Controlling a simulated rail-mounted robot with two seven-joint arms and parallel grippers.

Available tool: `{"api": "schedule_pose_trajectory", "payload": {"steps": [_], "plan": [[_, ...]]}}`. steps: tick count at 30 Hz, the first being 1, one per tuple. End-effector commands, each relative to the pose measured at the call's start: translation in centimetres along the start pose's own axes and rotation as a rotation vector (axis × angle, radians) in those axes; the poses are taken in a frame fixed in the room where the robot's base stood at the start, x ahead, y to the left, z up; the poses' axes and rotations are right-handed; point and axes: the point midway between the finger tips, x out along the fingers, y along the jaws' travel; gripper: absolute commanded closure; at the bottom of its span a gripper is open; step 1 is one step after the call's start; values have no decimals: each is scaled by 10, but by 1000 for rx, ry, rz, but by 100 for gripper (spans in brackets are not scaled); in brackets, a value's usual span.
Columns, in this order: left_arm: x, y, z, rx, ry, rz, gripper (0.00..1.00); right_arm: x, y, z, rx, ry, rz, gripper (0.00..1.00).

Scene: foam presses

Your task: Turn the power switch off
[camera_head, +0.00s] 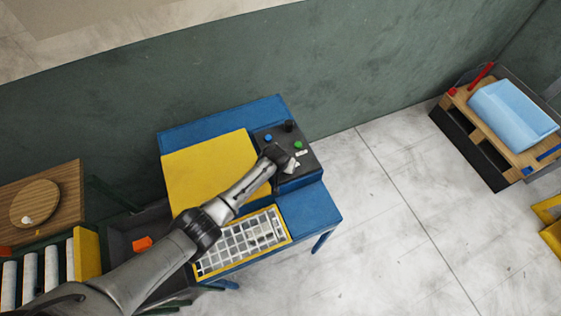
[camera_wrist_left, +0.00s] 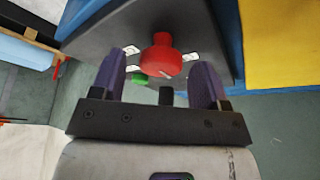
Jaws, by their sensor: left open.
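A dark control panel (camera_head: 306,162) sits on the right of a blue machine. On it are a black knob (camera_head: 289,126), a blue button (camera_head: 268,138), a green button (camera_head: 298,145) and white labels. I cannot tell which control is the power switch. My left gripper (camera_head: 290,166) is over the near part of the panel. In the left wrist view the open fingers (camera_wrist_left: 160,70) stand either side of a red mushroom-shaped knob (camera_wrist_left: 162,56), with a green button (camera_wrist_left: 140,79) beside it. Contact with the red knob cannot be told. My right gripper is out of view.
The blue machine (camera_head: 325,205) has a yellow cover (camera_head: 205,165) and a yellow-framed grid (camera_head: 284,232) in front. A wooden stand with a light-blue block (camera_head: 512,112) is at the far right. A roller rack (camera_head: 30,268) is at left. Floor between is clear.

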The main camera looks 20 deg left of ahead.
Motion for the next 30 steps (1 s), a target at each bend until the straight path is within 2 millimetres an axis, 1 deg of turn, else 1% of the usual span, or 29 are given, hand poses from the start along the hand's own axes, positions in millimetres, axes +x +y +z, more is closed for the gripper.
{"api": "schedule_pose_trajectory", "payload": {"steps": [5,10,15,21,25,30], "plan": [[-23,0,0,0,2,1,31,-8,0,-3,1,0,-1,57],[-50,0,0,1,3,0,31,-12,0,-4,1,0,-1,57],[-79,0,0,0,4,0,31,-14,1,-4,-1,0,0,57],[-107,0,0,0,3,0,31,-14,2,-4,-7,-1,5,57],[-121,0,0,0,3,1,31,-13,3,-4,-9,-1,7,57],[-130,0,0,-1,2,0,31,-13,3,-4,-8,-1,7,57]]}}
